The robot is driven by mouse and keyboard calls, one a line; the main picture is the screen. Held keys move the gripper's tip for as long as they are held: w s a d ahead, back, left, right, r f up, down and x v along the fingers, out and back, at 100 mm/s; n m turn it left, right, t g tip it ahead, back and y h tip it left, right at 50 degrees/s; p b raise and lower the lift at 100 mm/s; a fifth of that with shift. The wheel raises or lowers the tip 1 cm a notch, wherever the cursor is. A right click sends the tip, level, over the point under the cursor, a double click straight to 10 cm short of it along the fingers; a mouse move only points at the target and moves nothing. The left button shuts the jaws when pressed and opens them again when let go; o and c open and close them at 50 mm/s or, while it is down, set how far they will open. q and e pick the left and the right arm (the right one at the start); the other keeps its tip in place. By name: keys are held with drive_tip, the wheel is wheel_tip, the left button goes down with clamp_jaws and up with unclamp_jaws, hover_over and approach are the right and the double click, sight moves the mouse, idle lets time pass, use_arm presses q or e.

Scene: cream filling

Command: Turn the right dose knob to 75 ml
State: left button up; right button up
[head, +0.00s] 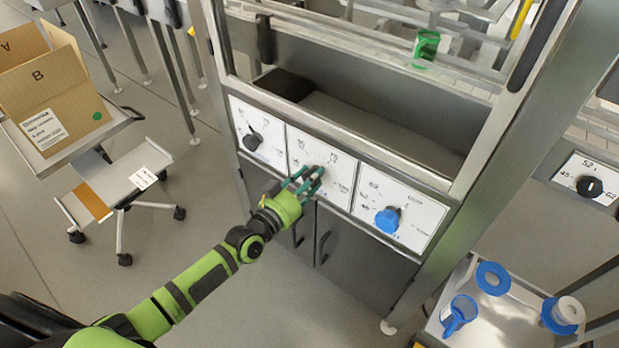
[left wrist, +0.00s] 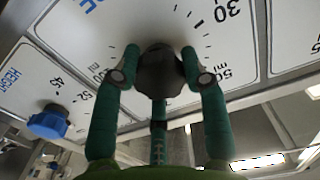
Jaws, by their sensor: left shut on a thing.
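The middle dial panel (head: 343,196) is on the machine's front, between a panel with a black knob (head: 253,140) and a panel with a blue knob (head: 388,219). My left gripper (head: 307,181) reaches up to the middle panel with its green fingers. In the left wrist view my left gripper (left wrist: 160,68) is shut on a dark dose knob (left wrist: 161,76), fingers on both sides. Marks 30 and 50 ml show on the dial face (left wrist: 218,28). The knob's pointer is hidden, so its setting cannot be read. My right gripper is not in view.
The blue height knob also shows in the left wrist view (left wrist: 48,122). A metal trolley (head: 505,325) with blue and white parts stands at lower right. A cart with a cardboard box (head: 45,90) stands at left. Open floor lies below the machine.

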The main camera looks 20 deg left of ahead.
use_arm(q)
drive_tip(key=shift+r+n, duration=0.25)
drive_tip(key=shift+n, duration=0.05)
drive_tip(key=o, duration=1.2)
drive_tip(key=shift+c, duration=0.2)
drive_tip(key=shift+f, duration=0.1)
drive_tip(key=shift+s, duration=0.15)
drive_tip(key=v, duration=1.1)
drive_tip(key=shift+s+a, duration=0.15)
drive_tip(key=shift+s, duration=0.2)
